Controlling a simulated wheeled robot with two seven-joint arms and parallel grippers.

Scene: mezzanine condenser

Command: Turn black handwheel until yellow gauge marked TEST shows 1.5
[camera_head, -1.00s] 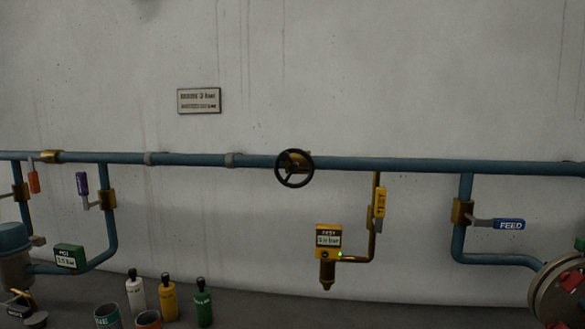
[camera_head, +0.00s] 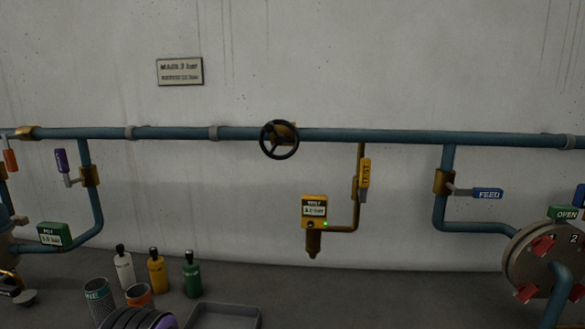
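The black handwheel (camera_head: 279,139) sits on a brass valve body on the blue horizontal pipe, near the middle of the view. Below and right of it, the yellow gauge (camera_head: 314,209) hangs on a brass branch pipe. It has a small display, too small to read surely, and a lit green lamp. A yellow lever handle marked TEST (camera_head: 364,173) stands upright on that branch. Neither of my grippers is in view, and nothing touches the handwheel.
A blue FEED lever (camera_head: 488,194) is at right, beside a round flange (camera_head: 542,258) with red parts. A green gauge (camera_head: 54,235) and purple lever (camera_head: 60,161) are at left. Bottles, cups and a grey tray (camera_head: 224,314) stand low in front. A sign (camera_head: 180,71) is on the wall.

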